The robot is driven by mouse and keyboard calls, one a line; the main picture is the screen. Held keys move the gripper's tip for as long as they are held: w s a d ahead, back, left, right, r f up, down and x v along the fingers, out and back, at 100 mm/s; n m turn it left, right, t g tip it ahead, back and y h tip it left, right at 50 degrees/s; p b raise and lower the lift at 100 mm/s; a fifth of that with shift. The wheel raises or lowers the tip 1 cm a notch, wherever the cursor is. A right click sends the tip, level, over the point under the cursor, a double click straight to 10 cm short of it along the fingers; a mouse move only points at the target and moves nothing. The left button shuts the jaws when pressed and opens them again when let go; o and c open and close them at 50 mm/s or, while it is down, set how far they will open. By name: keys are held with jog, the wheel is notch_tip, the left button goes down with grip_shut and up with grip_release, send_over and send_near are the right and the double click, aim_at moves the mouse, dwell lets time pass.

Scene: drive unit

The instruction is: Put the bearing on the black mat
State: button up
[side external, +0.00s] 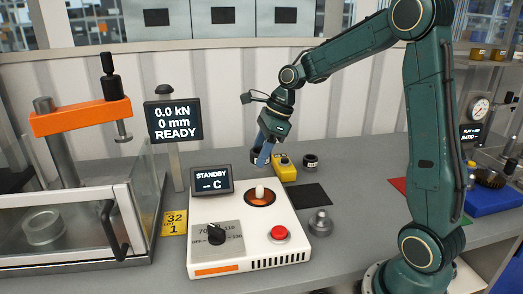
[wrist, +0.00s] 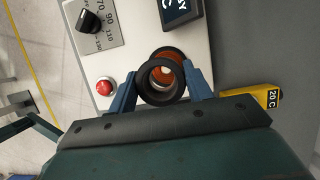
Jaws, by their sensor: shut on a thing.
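The bearing (wrist: 146,87), a dark ring with a metallic inner part, is gripped between the two blue fingers of my gripper (wrist: 161,85) in the wrist view. In the side view my gripper (side external: 262,156) points down and holds the bearing in the air above the back of the white heater unit (side external: 215,262). The heater's orange-brown round plate (side external: 251,199) with a pale centre post shows below it. The bearing is small and partly hidden by the fingers in the side view. The black mat (side external: 303,194) lies flat and bare on the grey bench, right of the heater.
A yellow meter (side external: 288,173) reading 20 C in the wrist view and a small dark cylinder (side external: 310,161) stand behind the mat. A grey metal knob-like part (side external: 320,223) stands in front of it. A press with an orange arm (side external: 80,117) is at left.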

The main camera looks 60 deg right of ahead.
jog(key=shift+d, duration=0.1)
jog(key=s+d+r, duration=0.2)
jog(key=s+d, duration=0.2)
jog(key=d, duration=0.3)
jog(key=s+d+r, duration=0.3)
jog(key=s+d, duration=0.1)
jog(key=d, duration=0.3)
jog(key=shift+s+d, duration=0.25)
jog(key=shift+d, duration=0.05)
notch_tip(320, 180, down, 20)
jog(key=shift+r, duration=0.1)
dwell(0.6)
jog(key=o, duration=1.1)
jog(key=shift+o, duration=0.2)
